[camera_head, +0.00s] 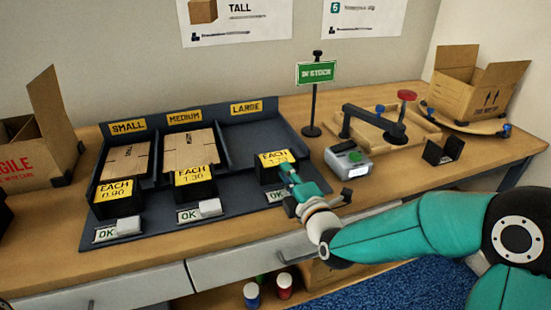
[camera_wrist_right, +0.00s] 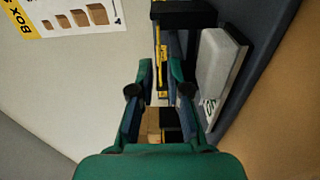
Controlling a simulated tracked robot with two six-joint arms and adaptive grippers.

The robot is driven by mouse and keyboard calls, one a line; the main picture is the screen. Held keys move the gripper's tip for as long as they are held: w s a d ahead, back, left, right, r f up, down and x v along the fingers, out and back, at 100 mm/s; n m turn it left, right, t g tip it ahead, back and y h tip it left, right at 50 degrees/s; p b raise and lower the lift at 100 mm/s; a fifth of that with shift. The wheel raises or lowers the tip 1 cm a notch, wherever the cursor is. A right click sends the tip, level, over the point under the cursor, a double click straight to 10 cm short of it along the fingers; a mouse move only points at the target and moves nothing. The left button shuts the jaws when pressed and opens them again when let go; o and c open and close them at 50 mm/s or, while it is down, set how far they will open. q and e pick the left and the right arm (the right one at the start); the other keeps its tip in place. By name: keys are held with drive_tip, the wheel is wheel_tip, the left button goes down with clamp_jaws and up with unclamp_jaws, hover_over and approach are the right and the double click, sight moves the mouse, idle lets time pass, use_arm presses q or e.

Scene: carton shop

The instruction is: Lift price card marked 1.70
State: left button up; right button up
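The yellow price card (camera_head: 272,158) on the right reads EACH and a price that looks like 1.70, its last digit unclear. It stands in a black holder (camera_head: 268,175) before the LARGE bay. My right gripper (camera_head: 289,172) is at the card's front right, partly covering it. In the right wrist view the card (camera_wrist_right: 162,68) shows nearly edge-on between the two fingertips of the right gripper (camera_wrist_right: 160,72). The fingers are apart, with gaps on both sides of the card. My left gripper is not in view.
Cards reading 0.90 (camera_head: 115,190) and 1.30 (camera_head: 194,175) stand to the left, before bays with flat cartons. A light grey block (camera_wrist_right: 218,62) lies close beside the right finger.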

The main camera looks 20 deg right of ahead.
sight(280, 162)
drive_tip(key=w, duration=0.5)
drive_tip(key=shift+a, duration=0.2)
drive_tip(key=shift+s, duration=0.1)
clamp_jaws()
